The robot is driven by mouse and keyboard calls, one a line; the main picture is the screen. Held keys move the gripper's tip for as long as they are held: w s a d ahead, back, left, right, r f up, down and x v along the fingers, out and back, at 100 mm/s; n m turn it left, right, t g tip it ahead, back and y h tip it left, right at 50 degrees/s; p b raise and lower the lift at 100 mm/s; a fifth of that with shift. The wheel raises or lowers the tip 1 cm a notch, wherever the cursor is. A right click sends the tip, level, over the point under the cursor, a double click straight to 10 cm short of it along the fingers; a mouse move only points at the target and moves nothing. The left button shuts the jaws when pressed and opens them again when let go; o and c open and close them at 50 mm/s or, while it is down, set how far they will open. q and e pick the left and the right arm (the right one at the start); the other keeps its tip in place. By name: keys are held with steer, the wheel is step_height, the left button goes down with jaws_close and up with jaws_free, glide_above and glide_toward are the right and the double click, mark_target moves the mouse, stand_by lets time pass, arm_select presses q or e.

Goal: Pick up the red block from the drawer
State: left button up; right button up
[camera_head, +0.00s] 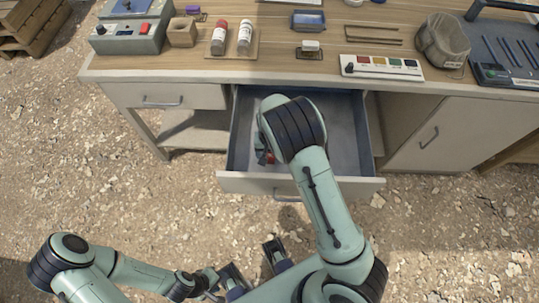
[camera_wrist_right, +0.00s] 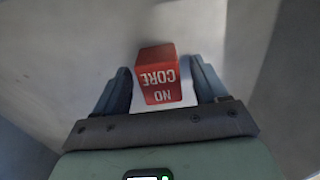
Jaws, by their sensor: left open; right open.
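The red block (camera_wrist_right: 158,75) has "NO CORE" lettered in white and reads upside down in the right wrist view. It sits inside the open drawer (camera_head: 350,135) on the grey floor. My right gripper (camera_wrist_right: 160,72) is open around it, one finger on each side, with a gap left and right. In the head view my right arm reaches over the drawer and hides much of its inside; only a small bit of red shows by the fingers. My left gripper (camera_head: 253,266) is open and empty, low in front of the drawer, above the gravel.
A closed cabinet (camera_head: 425,130) stands right.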

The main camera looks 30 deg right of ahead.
steer(key=c, duration=1)
steer(key=shift+r, duration=0.1)
steer(key=shift+c, duration=0.2)
